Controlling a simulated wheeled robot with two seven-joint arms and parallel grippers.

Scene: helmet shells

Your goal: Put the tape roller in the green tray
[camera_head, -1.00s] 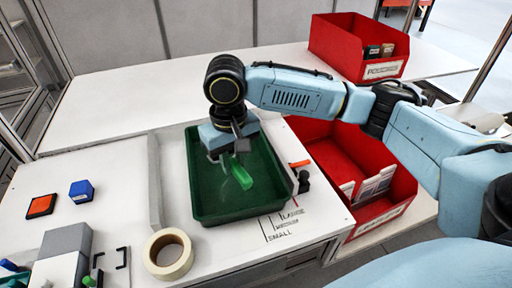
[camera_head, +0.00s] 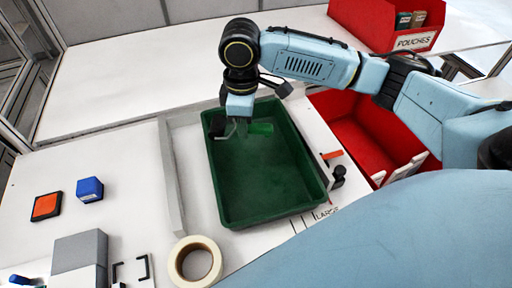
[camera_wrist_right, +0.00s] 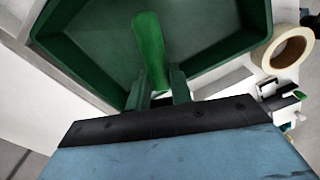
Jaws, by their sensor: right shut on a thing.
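The green tray (camera_head: 268,185) lies on the white bench in the middle of the head view; it also fills the top of the wrist view (camera_wrist_right: 205,60). My right gripper (camera_head: 241,127) is over the tray's far left part. It is shut on a long bright-green piece (camera_head: 262,128), apparently the tape roller. In the right wrist view the piece (camera_wrist_right: 149,45) sticks out beyond the fingertips (camera_wrist_right: 158,92), over the tray. Its far end lies against the tray floor in the picture, but I cannot tell whether it touches. My left gripper is not in view.
A roll of masking tape (camera_head: 195,262) lies in front of the tray. A grey strip (camera_head: 172,175) runs along the tray's left side. An orange-topped block (camera_head: 46,206) and a blue block (camera_head: 89,189) lie at left. Red bins (camera_head: 375,135) stand at right and behind.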

